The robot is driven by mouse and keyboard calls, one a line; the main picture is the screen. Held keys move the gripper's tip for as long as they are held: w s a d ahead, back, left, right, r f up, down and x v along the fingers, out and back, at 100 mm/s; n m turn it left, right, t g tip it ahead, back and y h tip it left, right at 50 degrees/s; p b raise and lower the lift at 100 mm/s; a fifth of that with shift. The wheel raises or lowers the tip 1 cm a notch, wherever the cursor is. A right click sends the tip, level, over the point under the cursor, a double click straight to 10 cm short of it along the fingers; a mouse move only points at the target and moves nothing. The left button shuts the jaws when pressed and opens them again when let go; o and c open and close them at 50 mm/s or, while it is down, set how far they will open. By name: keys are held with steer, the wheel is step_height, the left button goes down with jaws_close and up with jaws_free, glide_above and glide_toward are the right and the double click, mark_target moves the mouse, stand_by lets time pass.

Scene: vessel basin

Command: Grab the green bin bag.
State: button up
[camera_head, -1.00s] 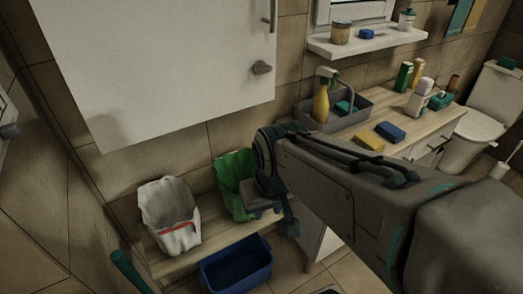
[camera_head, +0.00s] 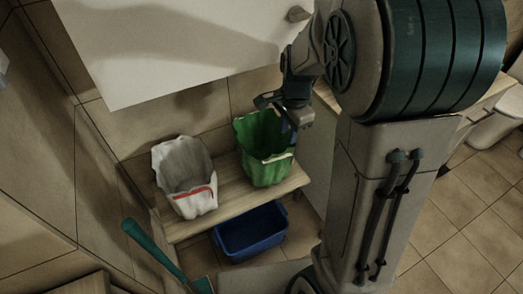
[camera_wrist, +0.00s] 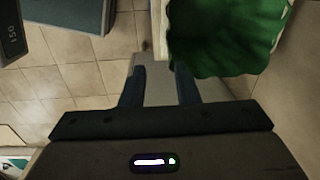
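The green bin bag (camera_head: 265,165) stands upright and open-topped on the low wooden shelf in the head view. It fills the upper right of the wrist view (camera_wrist: 222,35). My gripper (camera_head: 278,113) is at the bag's upper right rim, pointing downward, with part of it in front of the rim. In the wrist view my gripper (camera_wrist: 159,78) has its two dark fingers apart. The bag's edge is beside and beyond the right finger, and no bag material shows between the fingers. I cannot tell whether the finger touches the bag.
A white bag with a red stripe (camera_head: 187,180) stands left of the green one on the wooden shelf (camera_head: 225,205). A blue basin (camera_head: 250,232) is below. The white wall cabinet (camera_head: 170,45) hangs above. A teal-handled tool (camera_head: 155,245) leans at lower left.

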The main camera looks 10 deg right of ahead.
steer(key=b, duration=0.1)
glide_above(283, 162)
step_height(283, 162, down, 9)
steer(key=shift+m, duration=0.3)
steer(key=shift+f+b, duration=0.5)
steer(key=shift+f, duration=2.2)
jaws_close()
